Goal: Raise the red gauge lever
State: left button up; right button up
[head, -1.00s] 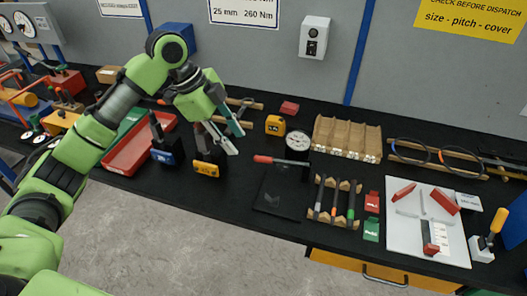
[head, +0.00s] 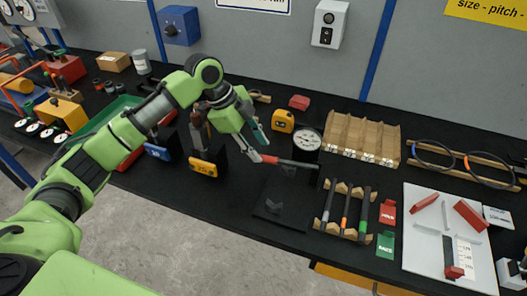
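The gauge lever is a dark rod with a red grip (head: 269,159) at its left end. It lies about level, in front of the round white dial gauge (head: 307,138), and reaches toward its base. My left gripper (head: 258,146) is open, with its two fingertips apart at the left end of the red grip. The lower fingertip overlaps or nearly meets the red tip in this view. I cannot tell whether they touch. My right gripper is out of view.
A black plate (head: 282,205) lies below the lever. A wooden rack (head: 343,215) with several rods stands to its right. A yellow tape measure (head: 283,121) and a wooden compartment tray (head: 360,135) are behind. A yellow-fronted holder (head: 203,167) stands left of the gripper.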

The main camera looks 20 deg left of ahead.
aim_at(265, 157)
pick_arm(q)
jog(key=shift+x, duration=1.95)
jog(key=shift+s, duration=0.1)
grip_shut()
jog(key=shift+r+p, duration=0.1)
jog(key=shift+p, duration=0.2)
